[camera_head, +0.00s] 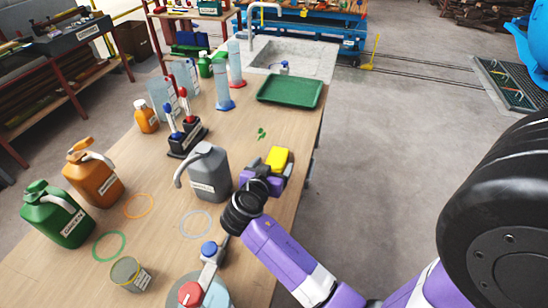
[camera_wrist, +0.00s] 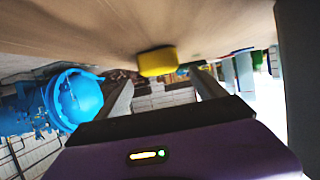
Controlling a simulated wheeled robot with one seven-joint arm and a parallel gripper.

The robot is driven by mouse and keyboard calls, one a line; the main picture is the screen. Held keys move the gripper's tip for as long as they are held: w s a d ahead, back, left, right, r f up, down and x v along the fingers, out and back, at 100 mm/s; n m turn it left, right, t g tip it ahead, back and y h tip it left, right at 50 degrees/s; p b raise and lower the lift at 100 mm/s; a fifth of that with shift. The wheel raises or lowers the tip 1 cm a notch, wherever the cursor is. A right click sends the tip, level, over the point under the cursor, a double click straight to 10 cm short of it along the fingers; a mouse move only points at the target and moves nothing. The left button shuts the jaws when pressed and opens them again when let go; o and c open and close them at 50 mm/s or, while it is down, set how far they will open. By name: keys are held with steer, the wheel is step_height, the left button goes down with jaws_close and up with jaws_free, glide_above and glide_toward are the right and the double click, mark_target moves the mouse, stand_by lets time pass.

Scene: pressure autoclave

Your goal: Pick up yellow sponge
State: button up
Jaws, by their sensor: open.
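The yellow sponge (camera_head: 278,157) lies on the wooden table near its right edge, beyond the grey jug. In the wrist view the sponge (camera_wrist: 157,61) shows against the table surface, ahead of and between my two fingers. My gripper (camera_head: 274,170) is low over the table right by the sponge's near side. In the wrist view my gripper (camera_wrist: 161,80) has its fingers spread apart, with nothing held between them. I cannot tell whether a finger touches the sponge. In the head view my gripper hides part of the sponge's near side.
The grey jug (camera_head: 208,174) stands just left of my gripper. A black rack (camera_head: 188,140) and a green tray (camera_head: 290,92) stand farther back. Orange (camera_head: 92,172) and green (camera_head: 57,213) jugs stand at the left. The table is mostly clear between the sponge and the tray.

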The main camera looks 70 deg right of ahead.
mark_target(277, 158)
steer(key=p+x, duration=0.1)
steer(key=x, duration=0.4)
steer(key=shift+w+d+r+p, duration=0.15)
steer(key=shift+d+r+p, duration=0.1)
steer(key=shift+p, duration=0.15)
steer(key=shift+d+f, duration=0.3)
steer(key=shift+f, duration=0.05)
steer(key=c, duration=1.4)
